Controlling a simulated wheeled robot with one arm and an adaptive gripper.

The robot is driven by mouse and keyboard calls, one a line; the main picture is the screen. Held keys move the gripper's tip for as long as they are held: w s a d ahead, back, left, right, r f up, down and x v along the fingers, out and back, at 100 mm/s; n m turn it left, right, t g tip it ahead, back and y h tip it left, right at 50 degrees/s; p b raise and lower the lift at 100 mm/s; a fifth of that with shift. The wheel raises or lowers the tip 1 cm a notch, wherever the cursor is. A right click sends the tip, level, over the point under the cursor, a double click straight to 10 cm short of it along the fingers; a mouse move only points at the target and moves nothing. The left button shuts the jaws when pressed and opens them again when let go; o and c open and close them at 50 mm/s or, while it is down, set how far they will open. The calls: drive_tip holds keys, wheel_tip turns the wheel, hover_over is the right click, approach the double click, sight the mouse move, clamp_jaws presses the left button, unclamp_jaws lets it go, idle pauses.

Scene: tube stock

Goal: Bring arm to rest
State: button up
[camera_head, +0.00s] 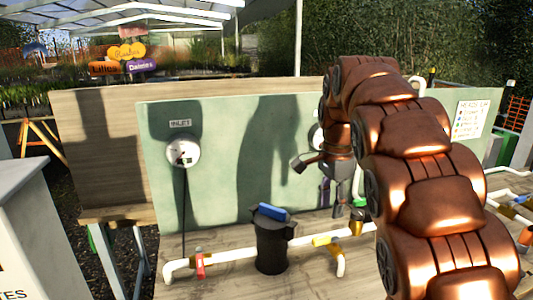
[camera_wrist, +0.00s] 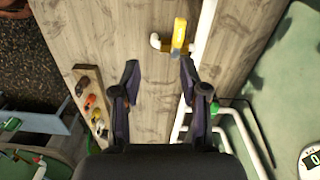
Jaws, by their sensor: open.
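My copper-coloured arm fills the right half of the head view, arching up and then down over the wooden bench. My gripper (camera_wrist: 160,76) shows in the wrist view with its two dark fingers spread wide apart. Nothing is between them but bench planks. In the head view my gripper (camera_head: 338,205) hangs in front of the green panel, small and partly hidden by my arm. A yellow-handled valve (camera_wrist: 180,35) on white pipe lies ahead of the fingertips in the wrist view, apart from them.
White pipework with a red valve (camera_head: 199,266) runs along the bench. A black canister (camera_head: 271,247) with a blue top stands in it. An inlet gauge (camera_head: 183,151) is on the green panel (camera_head: 230,120). In the wrist view, a wooden block (camera_wrist: 90,105) with several coloured parts lies left.

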drive_tip(key=s+f+n+p, duration=0.1)
drive_tip(key=s+f+n, duration=0.2)
drive_tip(key=s, duration=0.8)
drive_tip(key=s+a+f+n+g+p, duration=0.1)
drive_tip(key=s+f+n, duration=0.3)
drive_tip(key=s, duration=0.8)
drive_tip(key=s+f+n+p, duration=0.2)
drive_tip(key=s+n, duration=0.5)
drive_tip(key=s, duration=0.5)
drive_tip(key=shift+a+f+n+g, duration=0.15)
drive_tip(key=shift+f+n+g, duration=0.15)
drive_tip(key=shift+f, duration=0.5)
